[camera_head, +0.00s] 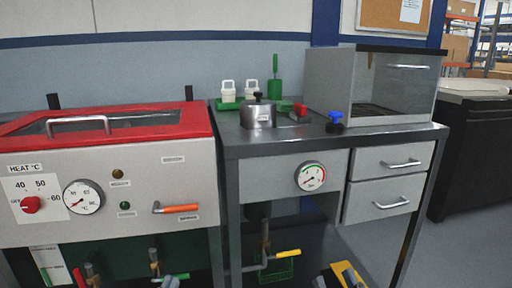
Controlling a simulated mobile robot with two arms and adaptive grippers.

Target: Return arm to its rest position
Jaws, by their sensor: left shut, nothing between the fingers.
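Only small grey tips at the bottom edge seem to belong to my grippers. My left gripper (169,283) shows as a small grey tip below the red-lidded bath, near a green valve handle. It is shut and holds nothing. What seems to be my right gripper (319,282) shows as a small dark grey tip beside a yellow object (347,274). Its fingers are too cut off to read. Both arms are out of the picture.
A heated bath with a red lid (160,121) stands at left. A steel bench (290,143) carries a lidded metal pot (258,114), white bottles in a green rack (229,104) and a clear-fronted cabinet (393,88). Valve pipes (265,245) sit underneath. Floor shows at right.

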